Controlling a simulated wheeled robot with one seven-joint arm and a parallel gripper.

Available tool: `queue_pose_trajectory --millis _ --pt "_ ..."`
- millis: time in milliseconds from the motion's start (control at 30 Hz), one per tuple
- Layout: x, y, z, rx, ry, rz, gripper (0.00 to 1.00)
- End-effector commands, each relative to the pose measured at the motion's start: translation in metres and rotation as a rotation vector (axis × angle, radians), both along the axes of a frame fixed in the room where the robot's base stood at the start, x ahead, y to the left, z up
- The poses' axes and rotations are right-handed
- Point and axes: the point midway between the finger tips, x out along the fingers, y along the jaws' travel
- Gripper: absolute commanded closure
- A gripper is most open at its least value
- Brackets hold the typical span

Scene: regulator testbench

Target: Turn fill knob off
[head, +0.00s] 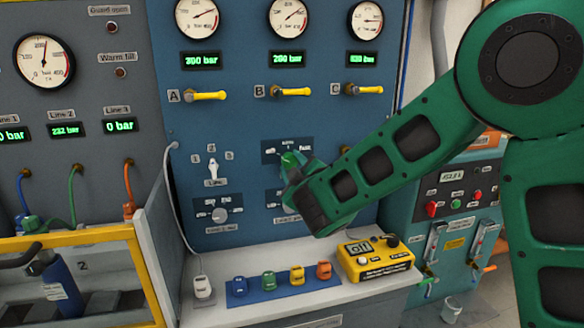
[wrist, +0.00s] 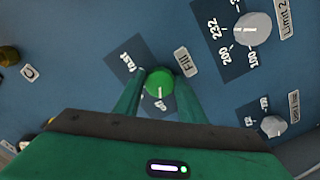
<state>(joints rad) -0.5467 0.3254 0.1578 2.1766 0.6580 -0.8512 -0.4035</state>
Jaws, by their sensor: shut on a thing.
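The fill knob (wrist: 160,80) is round and green, on a dark plate beside a "Fill" label (wrist: 186,62) in the wrist view. My gripper (wrist: 159,88) is shut on it, one green finger on each side. A white pointer line on the knob points down the picture, toward a label (wrist: 160,105) that seems to read "off" between the fingers. A "fast" label (wrist: 126,62) is at the plate's upper left. In the head view my gripper (head: 292,168) reaches the blue panel from the right; it partly hides the knob and the plate.
Grey Limit 2 knob (wrist: 252,29) and another grey knob (wrist: 273,126) sit nearby. Yellow valve handles (head: 291,92) are above. Below, a shelf holds a yellow device (head: 374,262) and several coloured connectors (head: 297,274).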

Motion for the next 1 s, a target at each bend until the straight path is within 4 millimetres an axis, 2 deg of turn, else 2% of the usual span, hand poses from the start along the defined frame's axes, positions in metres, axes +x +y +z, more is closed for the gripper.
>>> queue_pose_trajectory --millis 267,300,333,367,733,867,1000 --pt "0.0 -0.002 -0.004 -0.005 0.006 -0.003 0.86" --pt "0.0 -0.002 -0.004 -0.005 0.006 -0.003 0.54" --pt "0.0 -0.002 -0.004 -0.005 0.006 -0.003 0.47" --pt "0.0 -0.001 -0.003 -0.005 0.006 -0.002 0.45" --pt "-0.005 -0.001 -0.001 -0.003 0.003 0.0 0.45" --pt "-0.021 -0.006 -0.001 -0.004 0.003 0.0 0.45" --pt "-0.046 -0.013 -0.002 -0.004 0.003 0.002 0.45"
